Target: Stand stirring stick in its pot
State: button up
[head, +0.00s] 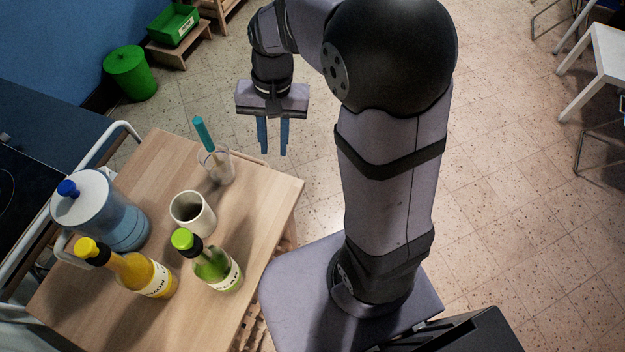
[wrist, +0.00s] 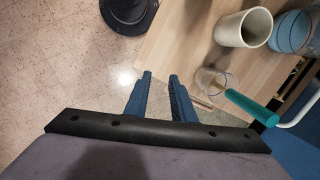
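The stirring stick (head: 203,132) has a teal handle and leans tilted in a clear glass (head: 224,172) near the far right part of the table. In the wrist view its teal handle (wrist: 252,107) sticks out past the rim of the glass (wrist: 208,82). A cream cylindrical pot (head: 207,221) stands upright closer to the camera; its opening looks empty. The wrist view shows this pot (wrist: 232,31) too. My gripper (head: 273,153) points down beyond the table's right edge, to the right of the glass. Its blue fingers (wrist: 159,76) are apart with nothing between them.

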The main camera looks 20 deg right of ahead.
jog(key=s+d+f+n, duration=0.2)
jog(key=s, duration=0.3)
jog(key=s+d+f+n+h, duration=0.1)
jog(key=s+d+f+n, duration=0.1)
jog(key=s, duration=0.3)
jog(key=shift+s+d+n+t, duration=0.3)
jog(key=shift+n+t, duration=0.1)
jog(key=shift+n, duration=0.2)
jog(key=o, duration=0.4)
